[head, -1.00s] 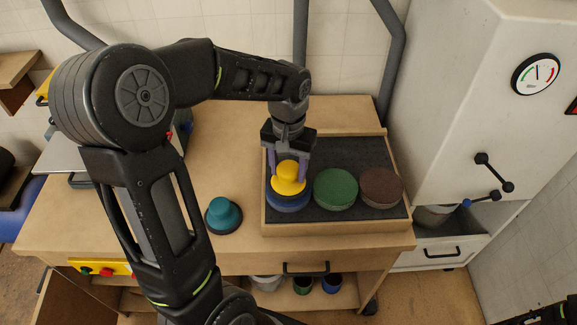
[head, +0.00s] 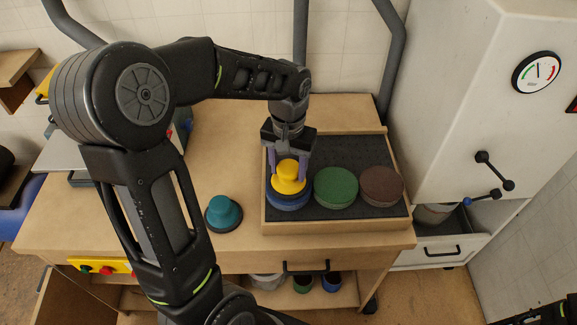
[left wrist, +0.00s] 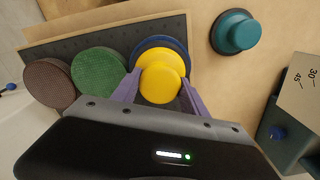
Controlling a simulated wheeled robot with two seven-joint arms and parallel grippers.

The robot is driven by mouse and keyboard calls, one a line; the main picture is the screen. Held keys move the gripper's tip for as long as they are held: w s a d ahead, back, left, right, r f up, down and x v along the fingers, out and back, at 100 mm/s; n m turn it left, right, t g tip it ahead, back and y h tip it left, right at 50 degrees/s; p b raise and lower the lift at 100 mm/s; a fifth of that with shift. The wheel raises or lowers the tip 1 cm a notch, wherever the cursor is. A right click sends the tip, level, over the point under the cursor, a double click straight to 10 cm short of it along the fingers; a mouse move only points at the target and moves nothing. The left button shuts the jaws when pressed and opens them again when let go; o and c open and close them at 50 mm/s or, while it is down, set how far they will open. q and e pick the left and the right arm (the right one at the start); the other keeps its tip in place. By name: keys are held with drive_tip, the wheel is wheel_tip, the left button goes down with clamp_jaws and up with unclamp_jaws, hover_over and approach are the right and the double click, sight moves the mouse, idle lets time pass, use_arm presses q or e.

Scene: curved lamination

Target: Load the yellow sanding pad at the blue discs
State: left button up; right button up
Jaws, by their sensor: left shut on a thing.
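The yellow sanding pad (head: 289,175) is a round knob-topped pad. It sits upright on the stack of blue discs (head: 289,200) at the left end of the tray. My left gripper (head: 290,165) points down from above with its purple fingers shut on the pad's sides. The left wrist view shows the yellow pad (left wrist: 161,80) between the two fingers, with the blue disc (left wrist: 158,47) showing beyond its edge. Whether the pad presses fully on the top disc cannot be told. My right gripper is not in view.
The dark-lined wooden tray (head: 340,227) also holds green discs (head: 336,188) and brown discs (head: 381,186) to the right. A teal sanding pad (head: 223,213) stands on the bench (head: 215,130) left of the tray. A white cabinet (head: 470,100) stands at the right.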

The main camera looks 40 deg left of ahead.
sight(289, 167)
use_arm(q)
drive_tip(key=shift+f+b, duration=0.3)
drive_tip(key=shift+f, duration=0.15)
idle(1.3)
drive_tip(key=shift+r, duration=0.1)
wheel_tip(289, 167, up, 7)
drive_tip(key=p, duration=0.5)
idle(1.0)
drive_tip(key=shift+w+d+r, duration=0.1)
drive_tip(key=shift+w+r, duration=0.2)
drive_tip(key=shift+w, duration=0.3)
drive_tip(key=shift+w+d+r, duration=0.1)
drive_tip(key=shift+w+r, duration=0.15)
drive_tip(key=shift+w, duration=0.35)
drive_tip(key=w+d+f+m, duration=0.2)
drive_tip(key=w+d, duration=0.6)
drive_tip(key=d, duration=0.4)
drive_tip(key=shift+f+m, duration=0.3)
drive_tip(key=shift+m, duration=0.2)
